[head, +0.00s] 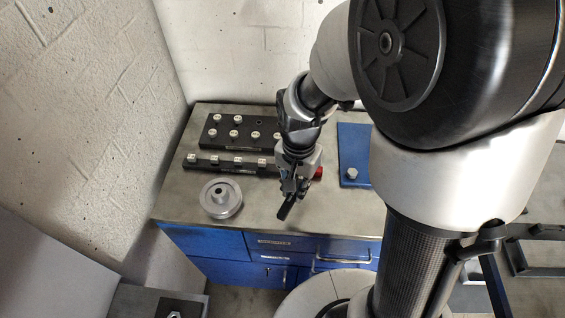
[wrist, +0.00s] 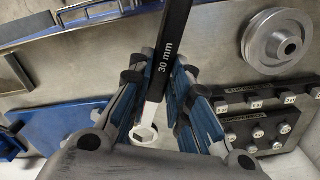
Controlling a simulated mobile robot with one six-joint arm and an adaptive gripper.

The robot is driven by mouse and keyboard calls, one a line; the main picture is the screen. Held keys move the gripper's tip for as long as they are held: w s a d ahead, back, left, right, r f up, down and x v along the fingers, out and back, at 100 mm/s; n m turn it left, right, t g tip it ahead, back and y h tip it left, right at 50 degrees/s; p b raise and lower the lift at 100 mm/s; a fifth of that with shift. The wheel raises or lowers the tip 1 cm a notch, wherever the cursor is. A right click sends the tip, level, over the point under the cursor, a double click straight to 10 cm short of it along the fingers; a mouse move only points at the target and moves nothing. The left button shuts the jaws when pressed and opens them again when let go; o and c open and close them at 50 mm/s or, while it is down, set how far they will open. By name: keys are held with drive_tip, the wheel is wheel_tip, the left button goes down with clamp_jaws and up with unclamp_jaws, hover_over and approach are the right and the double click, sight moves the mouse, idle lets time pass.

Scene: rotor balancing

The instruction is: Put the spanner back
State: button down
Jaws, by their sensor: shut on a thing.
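My gripper (head: 291,186) is shut on the spanner and holds it above the front part of the bench top. In the head view, the spanner (head: 287,208) shows only as a short black handle slanting down out of the fingers. In the wrist view, the spanner (wrist: 174,48) has a black handle marked "30 mm" and a bright ring end lying between the finger pads of my gripper (wrist: 160,85). A blue board (head: 353,145) lies on the bench right of the gripper, with a silver hex piece (head: 352,174) at its front.
A grey pulley-like rotor (head: 221,198) sits at the bench's front left. Behind it are a black rail (head: 202,168) with silver blocks and a black block (head: 211,142) with round weights. A red object (head: 318,172) is just right of the gripper. Blue drawers (head: 208,243) are below.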

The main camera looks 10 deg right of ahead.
sight(293, 215)
wheel_tip(293, 215, down, 12)
drive_tip(key=b, duration=0.3)
drive_tip(key=shift+r, duration=0.25)
drive_tip(key=shift+f, duration=0.1)
drive_tip(key=c, duration=1.5)
unclamp_jaws()
wheel_tip(293, 215, up, 13)
drive_tip(key=p, duration=0.3)
drive_tip(key=shift+f+p, duration=0.2)
drive_tip(key=shift+p, duration=0.15)
drive_tip(key=s+r+n+t, duration=0.1)
drive_tip(key=s+r+n, duration=0.1)
drive_tip(key=s+r, duration=0.2)
drive_tip(key=s+d+r+n+t, duration=0.1)
drive_tip(key=s+r+n+t, duration=0.1)
drive_tip(key=r, duration=0.5)
drive_tip(key=s+r+n+t, duration=0.1)
drive_tip(key=s+r+n, duration=0.3)
drive_tip(key=s, duration=0.3)
drive_tip(key=shift+s+d+r+t, duration=0.1)
drive_tip(key=shift+d+r+t, duration=0.1)
drive_tip(key=shift+r, duration=0.25)
drive_tip(key=shift+d+r+t, duration=0.1)
drive_tip(key=shift+d+r, duration=0.05)
drive_tip(key=shift+r, duration=0.25)
